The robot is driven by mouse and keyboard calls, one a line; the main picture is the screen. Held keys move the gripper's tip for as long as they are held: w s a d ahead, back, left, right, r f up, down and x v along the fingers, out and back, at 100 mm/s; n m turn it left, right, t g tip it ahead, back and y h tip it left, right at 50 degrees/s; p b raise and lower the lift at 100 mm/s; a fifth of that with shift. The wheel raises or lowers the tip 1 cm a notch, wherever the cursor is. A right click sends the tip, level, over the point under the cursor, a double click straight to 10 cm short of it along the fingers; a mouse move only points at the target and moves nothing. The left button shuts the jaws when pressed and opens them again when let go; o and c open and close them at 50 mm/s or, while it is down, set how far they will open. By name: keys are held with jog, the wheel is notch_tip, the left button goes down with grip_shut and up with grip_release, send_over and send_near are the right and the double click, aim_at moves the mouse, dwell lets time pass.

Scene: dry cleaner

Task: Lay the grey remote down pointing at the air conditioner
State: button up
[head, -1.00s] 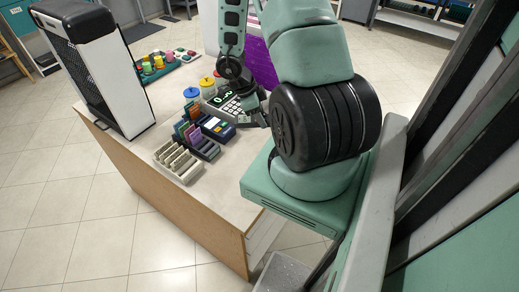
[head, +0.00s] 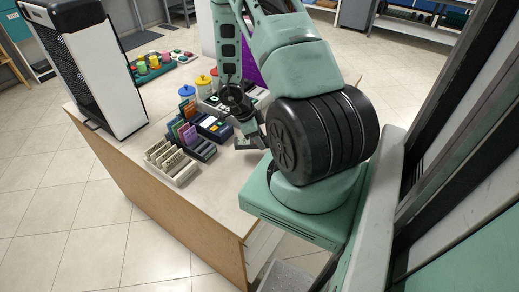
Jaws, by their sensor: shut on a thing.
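My gripper (head: 250,138) is low over the counter's right part, beyond the card racks, and partly hidden by my own arm. It is shut on a small grey thing, which looks like the grey remote (head: 243,145). The remote is mostly hidden by the fingers, and I cannot tell which way it points or whether it touches the counter. A tall white unit with a black grille and black top, which looks like the air conditioner (head: 113,75), stands at the counter's left end.
On the counter (head: 205,205) stand a cream rack (head: 170,162), a dark rack with coloured cards (head: 197,145), a card terminal (head: 212,127), jars with yellow and blue lids (head: 203,81) and a tray of coloured spools (head: 158,65). The near front strip of the counter is bare.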

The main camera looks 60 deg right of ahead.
aim_at(259, 154)
jog(key=shift+f, duration=2.3)
jog(key=shift+f, duration=0.15)
jog(key=o, duration=1.1)
jog(key=shift+c, duration=0.2)
